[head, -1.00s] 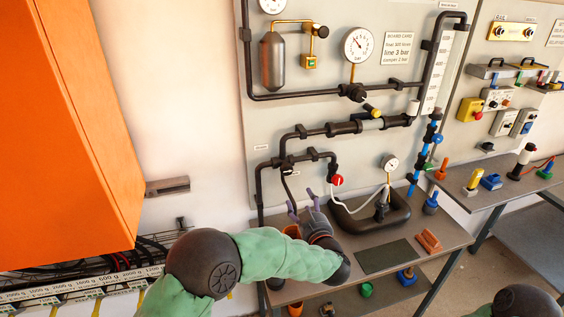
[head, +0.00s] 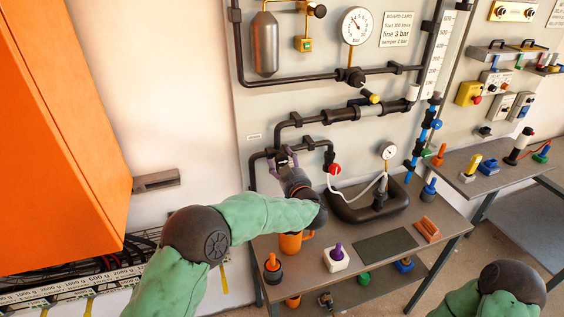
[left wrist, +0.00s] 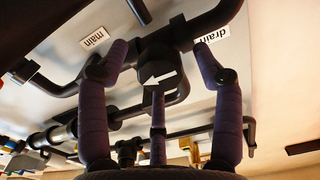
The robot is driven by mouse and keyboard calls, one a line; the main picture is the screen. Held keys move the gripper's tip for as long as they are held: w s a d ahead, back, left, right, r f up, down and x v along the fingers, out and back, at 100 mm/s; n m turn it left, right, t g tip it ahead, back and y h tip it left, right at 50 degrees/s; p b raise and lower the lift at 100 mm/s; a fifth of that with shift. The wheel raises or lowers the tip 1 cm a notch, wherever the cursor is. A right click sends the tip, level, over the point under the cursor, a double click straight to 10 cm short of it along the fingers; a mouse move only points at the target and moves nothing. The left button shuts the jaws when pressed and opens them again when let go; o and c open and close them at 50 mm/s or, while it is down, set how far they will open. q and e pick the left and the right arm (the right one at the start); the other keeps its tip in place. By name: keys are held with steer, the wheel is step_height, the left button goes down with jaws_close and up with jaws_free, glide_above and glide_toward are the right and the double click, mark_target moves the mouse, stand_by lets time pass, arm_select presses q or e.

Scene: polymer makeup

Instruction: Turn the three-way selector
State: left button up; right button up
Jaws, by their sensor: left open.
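The three-way selector is a dark hub on the pipes, with a white arrow (left wrist: 160,78) on its face. In the left wrist view the arrow points left. An upside-down "main" label (left wrist: 95,38) is at left and a "drain" label (left wrist: 213,35) at right. My left gripper (head: 281,156) is raised at the selector, which it mostly hides in the head view. In the left wrist view its purple fingers (left wrist: 160,52) are open, one on each side of the hub. A narrow purple bar reaches up between them. I cannot tell whether anything touches the hub.
Pipes and a gauge (head: 356,26) cover the panel behind. A red knob (head: 334,168) with a white hose is right of the gripper. Below, the bench holds an orange mug (head: 291,243), a white block with a purple peg (head: 337,258) and a dark mat (head: 385,246).

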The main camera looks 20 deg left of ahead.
arm_select(q)
steer(key=shift+x, duration=0.8)
steer(key=c, duration=1.2)
steer(key=shift+o, duration=0.2)
